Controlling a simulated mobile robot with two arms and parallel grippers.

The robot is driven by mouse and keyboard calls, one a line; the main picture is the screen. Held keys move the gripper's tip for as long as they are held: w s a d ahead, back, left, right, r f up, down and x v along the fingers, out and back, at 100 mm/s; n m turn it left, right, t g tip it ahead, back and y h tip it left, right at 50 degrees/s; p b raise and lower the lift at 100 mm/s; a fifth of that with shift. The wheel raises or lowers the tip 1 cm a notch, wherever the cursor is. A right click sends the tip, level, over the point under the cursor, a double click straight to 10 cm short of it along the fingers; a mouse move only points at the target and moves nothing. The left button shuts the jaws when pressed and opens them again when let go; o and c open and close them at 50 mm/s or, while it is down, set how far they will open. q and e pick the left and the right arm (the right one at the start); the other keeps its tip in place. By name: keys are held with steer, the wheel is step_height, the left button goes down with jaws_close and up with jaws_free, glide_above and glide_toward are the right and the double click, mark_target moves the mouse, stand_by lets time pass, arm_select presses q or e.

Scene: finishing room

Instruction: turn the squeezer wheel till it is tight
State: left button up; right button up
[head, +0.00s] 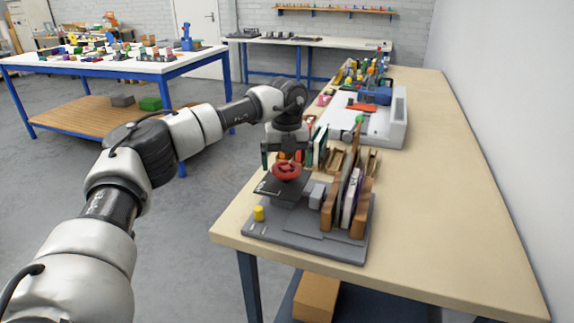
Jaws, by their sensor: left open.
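The squeezer wheel (287,171) is a red handwheel above a dark plate on the grey squeezer base (290,236), near the front left of the wooden bench. My left gripper (286,157) points down right over the wheel, its fingers apart. I cannot tell whether the fingers touch the wheel's rim. A small grey block (317,195) is beside the wheel, and upright brown boards (361,207) with pale sheets between them stand to the right on the base. My right gripper is not in view.
A yellow cylinder (258,213) stands at the base's front left. Behind are upright racks and a white machine (392,122). The bench's right side (450,200) is clear. A blue-framed table (90,66) with many small items stands at left.

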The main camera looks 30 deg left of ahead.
arm_select(q)
steer(key=shift+f, duration=0.7)
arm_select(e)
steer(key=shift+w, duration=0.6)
arm_select(q)
steer(key=c, duration=0.9)
steer(key=shift+o, duration=0.2)
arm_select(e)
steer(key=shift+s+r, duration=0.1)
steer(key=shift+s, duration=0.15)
